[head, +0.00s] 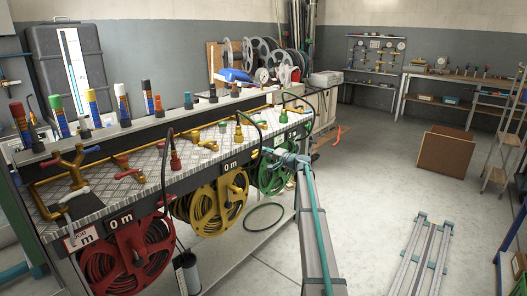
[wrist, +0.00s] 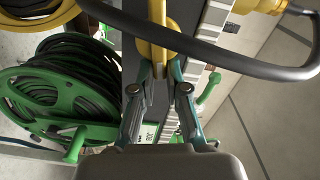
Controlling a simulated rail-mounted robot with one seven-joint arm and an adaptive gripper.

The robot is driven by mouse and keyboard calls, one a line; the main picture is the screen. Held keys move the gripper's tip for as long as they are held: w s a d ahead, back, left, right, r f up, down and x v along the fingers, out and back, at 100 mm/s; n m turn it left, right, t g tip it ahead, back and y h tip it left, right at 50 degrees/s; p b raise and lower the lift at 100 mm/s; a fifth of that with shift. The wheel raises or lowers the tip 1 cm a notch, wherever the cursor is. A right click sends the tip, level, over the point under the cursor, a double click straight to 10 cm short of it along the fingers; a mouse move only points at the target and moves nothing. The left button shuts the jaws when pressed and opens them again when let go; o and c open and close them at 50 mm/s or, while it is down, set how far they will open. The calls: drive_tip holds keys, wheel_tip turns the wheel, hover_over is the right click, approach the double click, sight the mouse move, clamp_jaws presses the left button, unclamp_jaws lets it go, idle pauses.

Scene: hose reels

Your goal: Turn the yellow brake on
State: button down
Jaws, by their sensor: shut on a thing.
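My gripper (head: 268,153) is at the front edge of the bench, by the gap between the yellow hose reel (head: 212,212) and the green hose reel (head: 272,176). In the wrist view my gripper (wrist: 159,70) is shut on a yellow bar, which looks like the yellow brake (wrist: 152,42). The bar runs up between the fingertips, and its lower end is hidden by them. In the head view I cannot make out the brake behind my gripper. The green reel also shows at the left of the wrist view (wrist: 62,92).
A dark hose (wrist: 230,60) arches across the wrist view, close in front of the fingers. A green handle (wrist: 207,90) is to their right. A red hose reel (head: 130,258) stands at the left. Several taps line the metal bench top (head: 165,165). The floor (head: 370,190) at the right is largely clear.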

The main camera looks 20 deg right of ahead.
drive_tip(key=shift+s+a+f+m+p, duration=0.2)
drive_tip(key=shift+f+m, duration=0.15)
drive_tip(key=shift+m, duration=0.2)
drive_tip(key=shift+s+a+f+m+p, duration=0.15)
drive_tip(key=shift+f+m, duration=0.15)
drive_tip(key=shift+m, duration=0.25)
drive_tip(key=shift+w, duration=0.1)
drive_tip(key=c, duration=1.3)
unclamp_jaws()
drive_tip(key=shift+o, duration=1)
drive_tip(key=shift+w+r, duration=0.2)
drive_tip(key=shift+s+d, duration=0.1)
drive_tip(key=v, duration=1.1)
drive_tip(key=shift+s+d, duration=0.15)
drive_tip(key=shift+s, duration=0.2)
